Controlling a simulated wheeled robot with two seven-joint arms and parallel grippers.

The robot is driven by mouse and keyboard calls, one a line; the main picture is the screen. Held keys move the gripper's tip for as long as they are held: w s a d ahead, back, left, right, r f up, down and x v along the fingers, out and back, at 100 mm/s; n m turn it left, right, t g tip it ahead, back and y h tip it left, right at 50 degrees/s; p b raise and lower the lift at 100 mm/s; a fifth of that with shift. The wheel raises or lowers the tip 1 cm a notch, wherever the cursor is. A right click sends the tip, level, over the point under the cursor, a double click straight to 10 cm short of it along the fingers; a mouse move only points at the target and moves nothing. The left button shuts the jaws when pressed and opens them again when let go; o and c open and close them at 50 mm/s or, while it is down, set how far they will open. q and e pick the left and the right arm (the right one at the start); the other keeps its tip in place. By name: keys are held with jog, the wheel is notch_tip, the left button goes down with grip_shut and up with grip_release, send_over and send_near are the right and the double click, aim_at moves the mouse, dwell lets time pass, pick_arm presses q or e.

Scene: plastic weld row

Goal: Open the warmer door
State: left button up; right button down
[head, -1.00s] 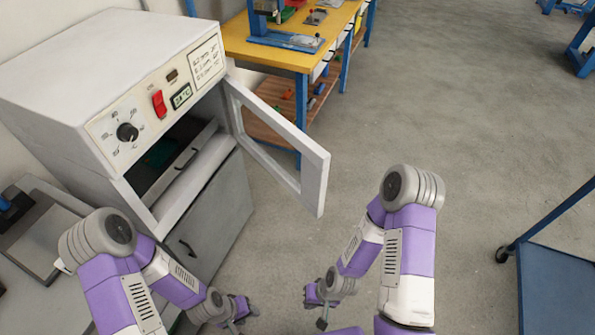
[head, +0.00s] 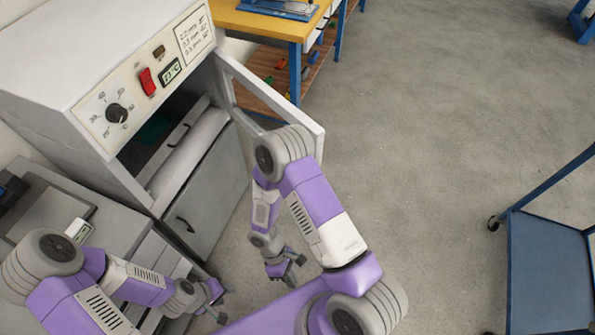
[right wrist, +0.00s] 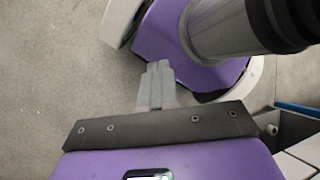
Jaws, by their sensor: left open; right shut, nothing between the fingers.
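The white warmer (head: 60,70) stands at the upper left in the head view, with a dial, a red switch and a small display on its panel. Its framed door (head: 262,88) stands wide open, swung out to the right, and the dark chamber (head: 150,140) shows. My right arm's elbow covers the door's lower outer corner; whether they touch I cannot tell. My right gripper (head: 287,272) is below the door, near the floor in the picture. It is shut and empty in the right wrist view (right wrist: 158,75). My left gripper (head: 218,302) is open and empty, in front of the lower cabinet.
A grey cabinet door (head: 207,195) with a dark handle is under the chamber. A grey bench (head: 110,225) stands at the left. A yellow-topped workbench (head: 265,25) is behind the warmer door. A blue cart (head: 550,265) stands at the right. The floor between is clear.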

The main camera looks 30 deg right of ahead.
jog(key=w+d+r+n+t+h+p, duration=0.2)
jog(key=w+r+n+t+h, duration=0.9)
jog(key=w+r+h, duration=0.65)
pick_arm(q)
jog(key=b, duration=0.2)
jog(key=shift+f+b, duration=0.2)
jog(key=shift+b, duration=0.1)
pick_arm(e)
jog(key=w+d+y, duration=0.1)
jog(key=w+d, duration=0.4)
jog(key=d, duration=0.8)
jog(key=shift+r, duration=0.15)
